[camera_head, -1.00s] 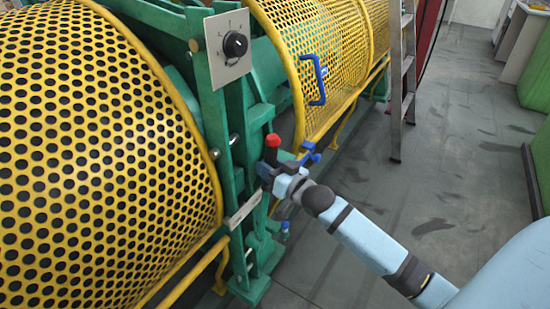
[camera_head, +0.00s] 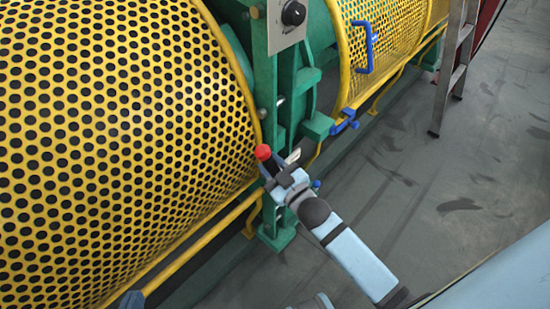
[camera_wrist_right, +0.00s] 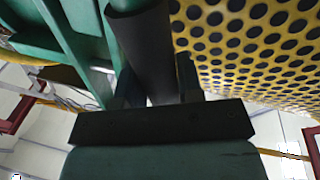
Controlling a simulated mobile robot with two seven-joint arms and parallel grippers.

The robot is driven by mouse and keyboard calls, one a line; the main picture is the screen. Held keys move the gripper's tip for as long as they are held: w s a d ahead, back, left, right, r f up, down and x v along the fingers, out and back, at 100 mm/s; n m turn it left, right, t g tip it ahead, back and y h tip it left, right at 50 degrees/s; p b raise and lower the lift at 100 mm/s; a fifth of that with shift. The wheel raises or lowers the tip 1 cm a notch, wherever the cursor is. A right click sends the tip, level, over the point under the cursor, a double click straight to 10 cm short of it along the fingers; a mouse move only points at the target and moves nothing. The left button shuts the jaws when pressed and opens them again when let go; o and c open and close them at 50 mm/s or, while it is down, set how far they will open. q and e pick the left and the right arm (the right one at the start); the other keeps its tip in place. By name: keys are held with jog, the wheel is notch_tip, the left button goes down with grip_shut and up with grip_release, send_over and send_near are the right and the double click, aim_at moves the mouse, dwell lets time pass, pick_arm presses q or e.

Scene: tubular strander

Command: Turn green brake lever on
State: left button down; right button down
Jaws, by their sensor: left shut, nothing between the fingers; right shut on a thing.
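The brake lever has a red knob (camera_head: 263,152) on a dark grip and stands at the green frame of the machine in the head view. My right gripper (camera_head: 275,172) is shut on the lever just below the knob. In the right wrist view the lever's dark round grip (camera_wrist_right: 145,45) runs up between the fingers. The lever's lower part is hidden behind my gripper. A dark tip of my left gripper (camera_head: 132,300) shows at the bottom left edge of the head view, shut and empty, away from the lever.
A large yellow perforated guard (camera_head: 110,130) fills the left. A grey panel with a black dial (camera_head: 293,14) is above the lever. A second yellow guard (camera_head: 400,30) has a blue handle (camera_head: 365,47). A ladder (camera_head: 455,65) stands right.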

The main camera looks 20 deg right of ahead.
jog(key=shift+s+a+f, duration=0.1)
jog(key=shift+a+f, duration=0.05)
jog(key=shift+a, duration=0.1)
jog(key=c, duration=0.8)
grip_release()
jog(key=shift+a, duration=0.1)
jog(key=shift+s+d, duration=0.2)
jog(key=shift+s, duration=0.1)
pick_arm(q)
jog(key=shift+s+a+f+g+p, duration=0.4)
jog(key=shift+f+p, duration=0.25)
jog(key=shift+p, duration=0.3)
pick_arm(e)
jog(key=v, duration=1.3)
pick_arm(q)
jog(key=shift+w+r, duration=0.1)
jog(key=shift+r, duration=0.15)
